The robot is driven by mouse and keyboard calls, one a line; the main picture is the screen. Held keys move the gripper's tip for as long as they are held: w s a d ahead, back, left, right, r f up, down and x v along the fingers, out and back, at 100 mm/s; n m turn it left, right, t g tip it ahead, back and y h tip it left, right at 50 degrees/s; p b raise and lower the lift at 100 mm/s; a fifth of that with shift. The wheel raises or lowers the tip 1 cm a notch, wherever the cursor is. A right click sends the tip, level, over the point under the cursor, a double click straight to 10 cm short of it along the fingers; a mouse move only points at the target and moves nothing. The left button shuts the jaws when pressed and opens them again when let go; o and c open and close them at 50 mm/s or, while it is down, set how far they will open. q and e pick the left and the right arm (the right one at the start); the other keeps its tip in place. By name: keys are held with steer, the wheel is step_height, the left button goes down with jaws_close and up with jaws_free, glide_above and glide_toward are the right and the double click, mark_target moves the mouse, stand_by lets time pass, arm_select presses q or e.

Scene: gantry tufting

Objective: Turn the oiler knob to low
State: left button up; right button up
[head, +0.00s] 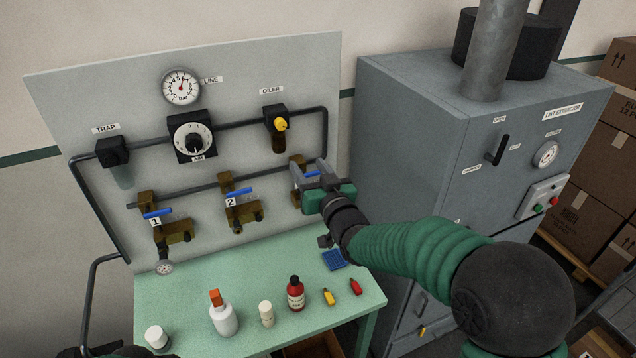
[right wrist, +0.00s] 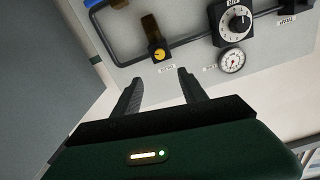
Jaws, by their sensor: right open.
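The oiler (head: 275,130) hangs on the pipe at the upper right of the grey panel, below an OILER label. Its yellow knob (head: 281,124) faces out. A small dark mark shows on the knob, but its setting is too small to read. The knob also shows upside down in the right wrist view (right wrist: 160,54), just beyond the fingertips. My right gripper (head: 309,171) is open and empty, in front of the panel and below the oiler. It hides part of the rightmost blue-handled valve. The right wrist view shows both fingers (right wrist: 160,76) apart, touching nothing.
The panel also holds a line gauge (head: 181,87), an air dial (head: 192,138), a trap (head: 112,151) and blue-handled valves (head: 157,214). Below, a green table (head: 190,274) carries bottles and a blue cloth (head: 334,260). A grey cabinet (head: 420,150) stands to the right.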

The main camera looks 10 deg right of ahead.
steer(key=b+v, duration=0.5)
steer(key=v, duration=1)
steer(key=shift+s+f, duration=0.2)
steer(key=shift+s, duration=0.15)
